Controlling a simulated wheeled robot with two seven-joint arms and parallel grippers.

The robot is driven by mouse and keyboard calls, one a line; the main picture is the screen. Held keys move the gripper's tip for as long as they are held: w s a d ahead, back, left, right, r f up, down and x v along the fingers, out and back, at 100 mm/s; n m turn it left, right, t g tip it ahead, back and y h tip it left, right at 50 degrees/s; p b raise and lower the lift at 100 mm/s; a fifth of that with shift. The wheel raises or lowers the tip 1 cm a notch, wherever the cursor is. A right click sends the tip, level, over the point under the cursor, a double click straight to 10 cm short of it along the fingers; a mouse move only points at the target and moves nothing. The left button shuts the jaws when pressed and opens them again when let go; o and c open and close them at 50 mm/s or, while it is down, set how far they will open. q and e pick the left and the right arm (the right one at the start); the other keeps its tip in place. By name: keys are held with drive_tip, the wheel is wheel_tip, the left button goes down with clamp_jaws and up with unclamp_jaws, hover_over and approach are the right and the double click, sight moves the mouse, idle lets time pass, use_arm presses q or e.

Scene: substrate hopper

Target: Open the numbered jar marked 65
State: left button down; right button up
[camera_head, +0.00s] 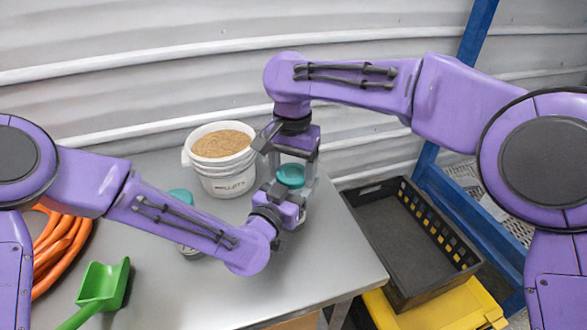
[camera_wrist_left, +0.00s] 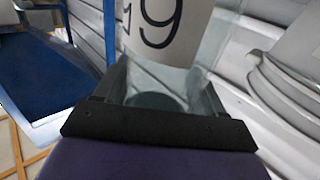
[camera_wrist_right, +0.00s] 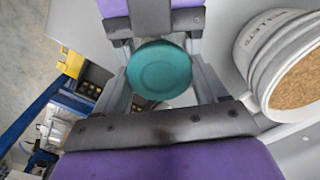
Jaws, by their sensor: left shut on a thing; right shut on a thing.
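A jar with a teal lid (camera_head: 291,175) is between both my grippers above the table's right part. My right gripper (camera_head: 287,160) comes from above and is shut on the lid, which shows between its fingers in the right wrist view (camera_wrist_right: 160,70). My left gripper (camera_head: 284,192) is shut on the clear jar body (camera_wrist_left: 155,100). The white label (camera_wrist_left: 160,20) shows a digit like a 9 in the left wrist view and part of another digit. The full number cannot be read. Whether lid and body are apart is hidden.
Another teal-lidded jar (camera_head: 181,196) stands mostly hidden behind my left forearm. A white pellet bucket (camera_head: 225,183) is behind. A green scoop (camera_head: 103,284) and orange hose (camera_head: 62,240) lie left. A black crate (camera_head: 400,245) on a yellow one (camera_head: 450,306) stands right of the table.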

drive_tip(key=n, duration=0.5)
drive_tip(key=shift+a, duration=0.1)
drive_tip(key=o, duration=1.2)
drive_tip(key=shift+c, duration=0.2)
